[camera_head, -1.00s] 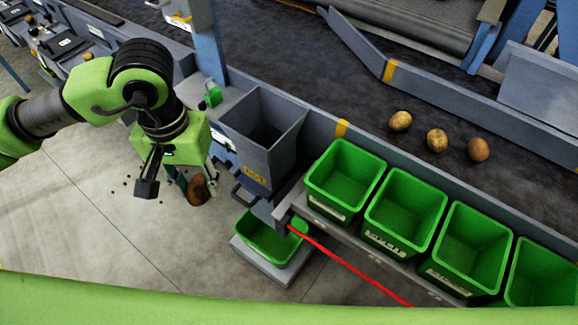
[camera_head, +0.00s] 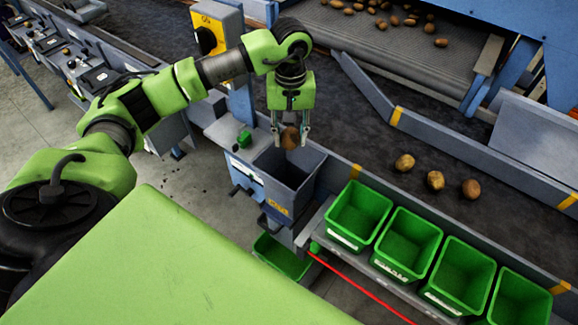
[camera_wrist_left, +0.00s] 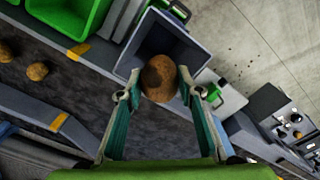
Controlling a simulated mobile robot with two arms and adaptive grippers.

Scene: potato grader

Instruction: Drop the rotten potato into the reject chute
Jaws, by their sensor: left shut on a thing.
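The brown potato (camera_head: 290,138) with a dark patch is held between the fingertips of my left gripper (camera_head: 291,131). My left gripper is shut on it, pointing down over the back part of the grey reject chute (camera_head: 292,190). In the left wrist view the potato (camera_wrist_left: 159,80) sits between the two fingers, and the chute (camera_wrist_left: 176,48) opening lies just beyond it. The potato appears above the rim; the exact gap cannot be told. My right gripper is not in view.
Several green bins (camera_head: 404,245) stand in a row right of the chute. A green bin (camera_head: 280,257) is below the chute. Three potatoes (camera_head: 436,180) lie on the dark conveyor (camera_head: 380,145). A blue post (camera_head: 241,102) stands behind the chute, left of my gripper.

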